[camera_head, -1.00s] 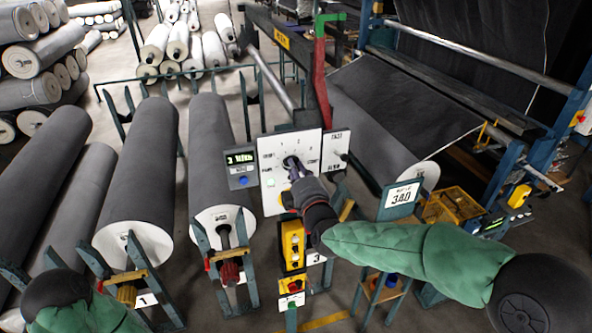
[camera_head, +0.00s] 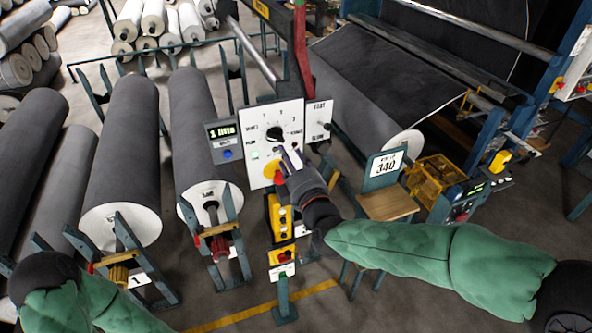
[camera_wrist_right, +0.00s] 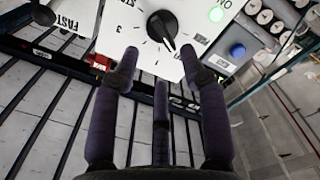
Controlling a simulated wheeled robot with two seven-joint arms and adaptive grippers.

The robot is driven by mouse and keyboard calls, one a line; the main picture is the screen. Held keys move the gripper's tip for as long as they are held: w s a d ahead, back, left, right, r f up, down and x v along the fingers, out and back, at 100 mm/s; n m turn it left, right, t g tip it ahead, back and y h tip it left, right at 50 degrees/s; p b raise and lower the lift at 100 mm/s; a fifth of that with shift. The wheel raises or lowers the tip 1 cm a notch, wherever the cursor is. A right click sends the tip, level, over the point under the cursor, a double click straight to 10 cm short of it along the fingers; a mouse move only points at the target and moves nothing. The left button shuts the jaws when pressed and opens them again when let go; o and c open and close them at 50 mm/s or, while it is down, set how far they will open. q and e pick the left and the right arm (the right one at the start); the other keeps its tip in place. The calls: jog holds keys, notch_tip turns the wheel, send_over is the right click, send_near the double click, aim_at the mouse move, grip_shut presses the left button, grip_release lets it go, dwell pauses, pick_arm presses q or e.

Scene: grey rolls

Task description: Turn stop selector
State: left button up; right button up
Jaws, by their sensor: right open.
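The stop selector is a black knob (camera_head: 275,134) on a white panel (camera_head: 258,114) with numbered positions around it. It also shows in the right wrist view (camera_wrist_right: 162,27), where its white pointer line runs toward the lower right. My right gripper (camera_head: 290,158) is open and empty, just below the knob and apart from it. In the wrist view its fingers (camera_wrist_right: 160,65) are spread, with the knob beyond their tips. A display (camera_head: 222,133) left of the panel seems to read 1. My left arm shows at the lower left; its gripper is out of the picture.
A red-and-yellow switch (camera_head: 274,172) sits low on the panel, close to my right gripper. A small FAST/SLOW panel (camera_head: 318,123) stands to the right. A blue button (camera_head: 227,154) is under the display. Grey rolls (camera_head: 127,140) fill the left side.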

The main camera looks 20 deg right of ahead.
jog(key=s, duration=0.4)
jog(key=shift+s+d, duration=0.1)
jog(key=shift+s, duration=0.1)
dwell(0.3)
jog(key=a+f+m+g+y+b, duration=0.25)
jog(key=f+m+g+b, duration=0.55)
jog(key=f, duration=3)
jog(key=s+a+f+m+g+b, duration=0.1)
jog(key=s+f+m+g+b, duration=0.1)
jog(key=s+f, duration=0.4)
jog(key=s+a+f+m+g+b, duration=0.2)
jog(key=s+f+g+b, duration=0.2)
jog(key=f, duration=1.1)
jog(key=s+a+f+m+g+b, duration=0.2)
jog(key=s+f+g+b, duration=0.1)
jog(key=s+f, duration=0.7)
jog(key=shift+a+f+m+g+y+b, duration=0.15)
jog(key=shift+a+m+g+y+b, duration=0.15)
jog(key=shift+m+y+b, duration=0.2)
